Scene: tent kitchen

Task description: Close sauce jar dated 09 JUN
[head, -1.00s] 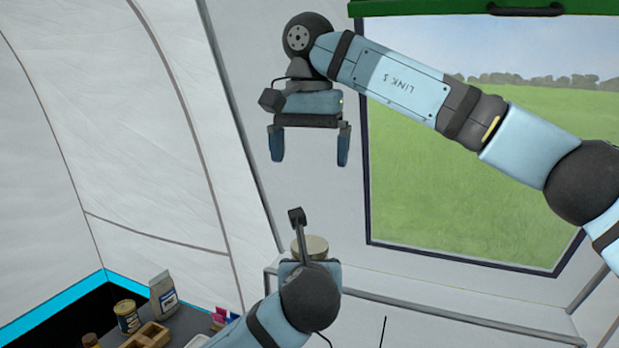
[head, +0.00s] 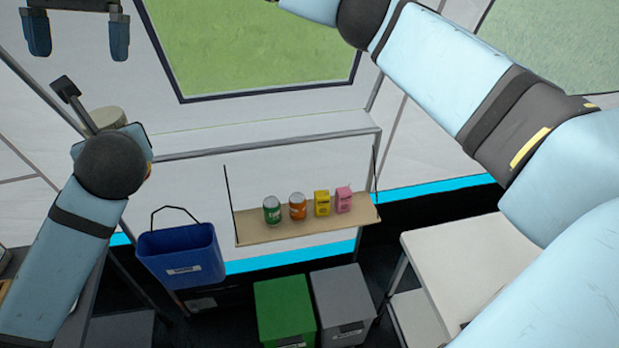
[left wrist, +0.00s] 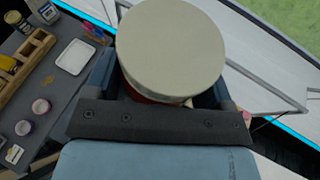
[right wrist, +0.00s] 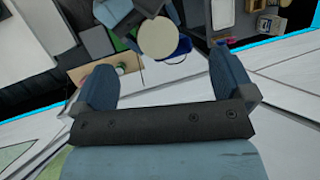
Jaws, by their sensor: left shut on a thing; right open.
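My left gripper (left wrist: 160,88) is shut on a jar (left wrist: 150,97) and holds it up in the air. The jar's pale, round lid (left wrist: 172,48) sits over its top, and a strip of reddish-brown body shows below. I cannot tell how tightly the lid sits. The lid also shows in the head view (head: 108,116), partly behind the left wrist, and in the right wrist view (right wrist: 158,38). No date is readable on the jar. My right gripper (head: 78,45) is open and empty, above the jar in the head view. Its fingers (right wrist: 163,78) are apart, with the lid beyond them.
A hanging shelf (head: 245,236) holds cans and small boxes. A blue bin (head: 180,255), a green bin (head: 283,305) and a grey bin (head: 340,295) stand lower. A white table (head: 460,250) is at right. The left wrist view shows a grey counter (left wrist: 70,100) with a white tray (left wrist: 75,56).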

